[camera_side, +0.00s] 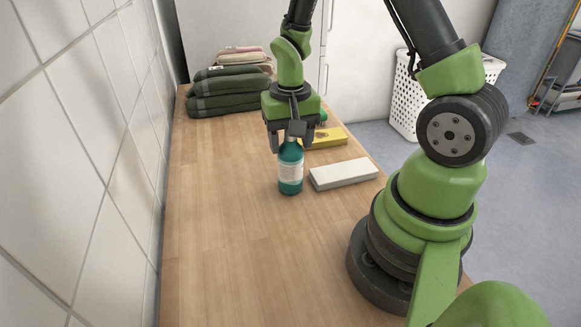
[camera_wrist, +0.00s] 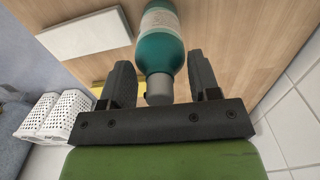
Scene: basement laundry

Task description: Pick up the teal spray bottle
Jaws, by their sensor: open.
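The teal spray bottle (camera_side: 290,172) stands upright on the wooden counter, with a pale label on its front. In the wrist view the bottle (camera_wrist: 161,48) shows its teal body and grey cap, the cap lying between the two fingers. My gripper (camera_side: 289,145) is right above the bottle, pointing down, with its fingers around the bottle's top. In the wrist view my gripper (camera_wrist: 161,80) is open, with a gap visible on each side of the bottle. The bottle's top is partly hidden by the gripper in the side view.
Folded towels (camera_side: 228,92) are stacked at the back. A tiled wall (camera_side: 85,120) borders the left; the front counter is clear.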

